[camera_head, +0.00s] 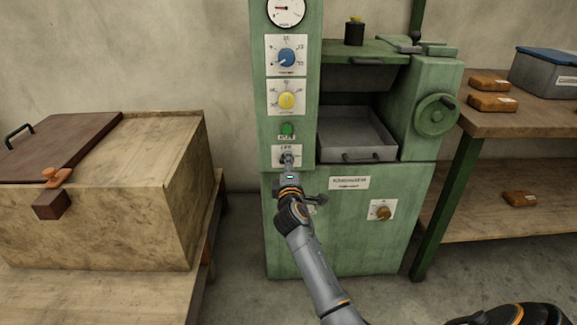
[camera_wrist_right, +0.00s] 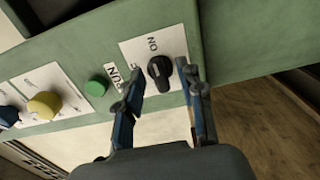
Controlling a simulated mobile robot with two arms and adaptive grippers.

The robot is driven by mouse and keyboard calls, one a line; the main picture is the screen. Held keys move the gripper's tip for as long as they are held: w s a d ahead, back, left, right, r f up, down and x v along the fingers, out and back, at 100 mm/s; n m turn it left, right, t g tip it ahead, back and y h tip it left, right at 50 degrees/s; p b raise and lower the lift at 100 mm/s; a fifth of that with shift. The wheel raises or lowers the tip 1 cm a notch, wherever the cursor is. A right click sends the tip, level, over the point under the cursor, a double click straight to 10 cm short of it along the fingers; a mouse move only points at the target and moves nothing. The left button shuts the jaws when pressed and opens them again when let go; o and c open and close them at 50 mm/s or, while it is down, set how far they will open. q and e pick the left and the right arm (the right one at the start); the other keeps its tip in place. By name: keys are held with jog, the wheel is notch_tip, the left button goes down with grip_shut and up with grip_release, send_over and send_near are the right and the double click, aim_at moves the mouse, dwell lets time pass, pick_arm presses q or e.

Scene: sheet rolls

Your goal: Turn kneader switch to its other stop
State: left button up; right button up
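The black rotary switch (camera_wrist_right: 159,72) sits on a white plate in the right wrist view, with an "ON" mark beside it. In the head view its plate (camera_head: 279,152) is low on the green machine's column, and the switch is mostly hidden behind my right gripper (camera_head: 288,168). In the right wrist view my right gripper (camera_wrist_right: 160,82) is open, its fingertips on either side of the switch. I cannot tell whether they touch it, nor which stop the switch is at. My left gripper is not in view.
Above the switch are a green button (camera_head: 287,129), a yellow knob (camera_head: 287,100), a blue knob (camera_head: 287,57) and a gauge (camera_head: 286,9). A metal tray (camera_head: 355,130) and handwheel (camera_head: 437,115) are to the right. A wooden chest (camera_head: 110,210) stands left, a workbench (camera_head: 520,119) right.

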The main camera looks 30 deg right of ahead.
jog(key=v, duration=1.2)
jog(key=shift+s, duration=0.1)
